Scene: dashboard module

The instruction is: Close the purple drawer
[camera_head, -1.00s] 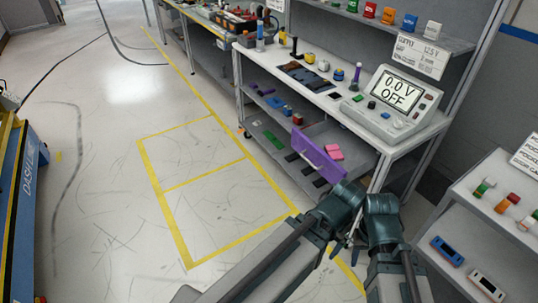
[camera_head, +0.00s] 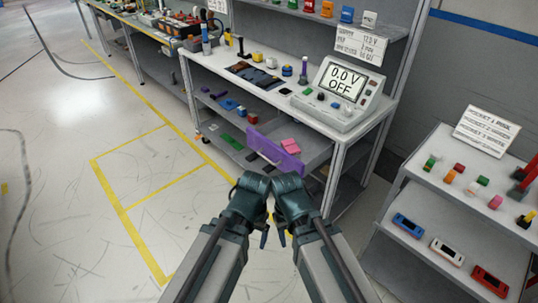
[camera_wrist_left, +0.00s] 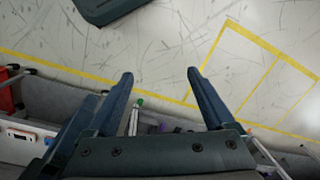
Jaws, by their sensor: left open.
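The purple drawer (camera_head: 275,153) stands pulled out of the lower part of the white workbench, its purple front facing me.
The workbench top (camera_head: 225,75) carries a meter (camera_head: 343,92) reading 0.0 V OFF. Below is a shelf with coloured parts. A second white shelf (camera_head: 440,200) with small devices stands at right. The floor to the left, marked with yellow lines, is clear.

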